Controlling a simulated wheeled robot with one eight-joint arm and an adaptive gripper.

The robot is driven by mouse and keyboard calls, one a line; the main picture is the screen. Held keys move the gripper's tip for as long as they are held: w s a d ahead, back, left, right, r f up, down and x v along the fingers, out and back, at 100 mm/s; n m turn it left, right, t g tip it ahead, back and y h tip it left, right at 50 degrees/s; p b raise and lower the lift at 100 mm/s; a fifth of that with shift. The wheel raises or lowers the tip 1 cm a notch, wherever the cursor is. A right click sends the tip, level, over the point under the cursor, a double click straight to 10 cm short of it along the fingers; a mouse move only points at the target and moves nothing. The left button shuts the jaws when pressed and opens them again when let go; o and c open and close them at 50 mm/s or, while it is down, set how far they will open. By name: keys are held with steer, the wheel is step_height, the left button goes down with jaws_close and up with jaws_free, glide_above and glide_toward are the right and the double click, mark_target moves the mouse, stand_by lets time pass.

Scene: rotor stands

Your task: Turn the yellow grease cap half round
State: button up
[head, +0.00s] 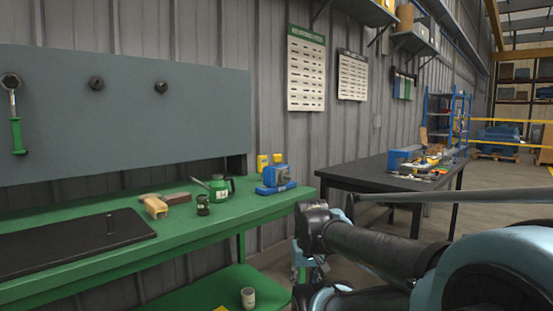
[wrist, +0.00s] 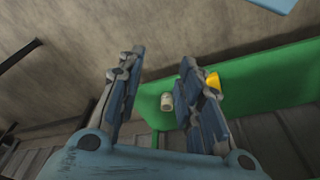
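My gripper (wrist: 160,60) is open in the wrist view, its two blue-grey fingers apart with nothing between the tips. A small yellow thing (wrist: 213,80) shows partly behind the right finger, over the green lower shelf (wrist: 262,77). A yellow patch (head: 222,308) also shows at the bottom edge of the head view. I cannot tell whether either is the grease cap. No rotor stand can be made out clearly. In the head view my dark arm fills the lower right, and my gripper is not clearly seen.
A green workbench (head: 180,238) holds a black mat (head: 65,245), a brush (head: 153,206), a green can (head: 220,188), a blue device (head: 277,178) and yellow containers (head: 262,163). A pale can (head: 248,297) stands on the lower shelf. A dark table (head: 375,178) stands behind my arm.

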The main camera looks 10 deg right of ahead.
steer(key=o, duration=0.4)
steer(key=shift+s+r, duration=0.15)
steer(key=shift+o, duration=0.8)
steer(key=shift+s+a+r, duration=0.15)
steer(key=shift+r, duration=0.15)
steer(key=w+a+r+n+t+y, duration=0.1)
steer(key=w+a+r+n+y, duration=0.3)
steer(key=w+r, duration=0.45)
steer(key=n+t+y, duration=0.3)
steer(key=t+y, duration=0.4)
steer(key=t, duration=0.4)
glide_toward(277, 155)
steer(key=x, duration=0.3)
steer(key=d+x, duration=0.1)
steer(key=x, duration=0.3)
steer(key=w+x, duration=0.1)
steer(key=x, duration=0.3)
steer(key=shift+w+f, duration=0.2)
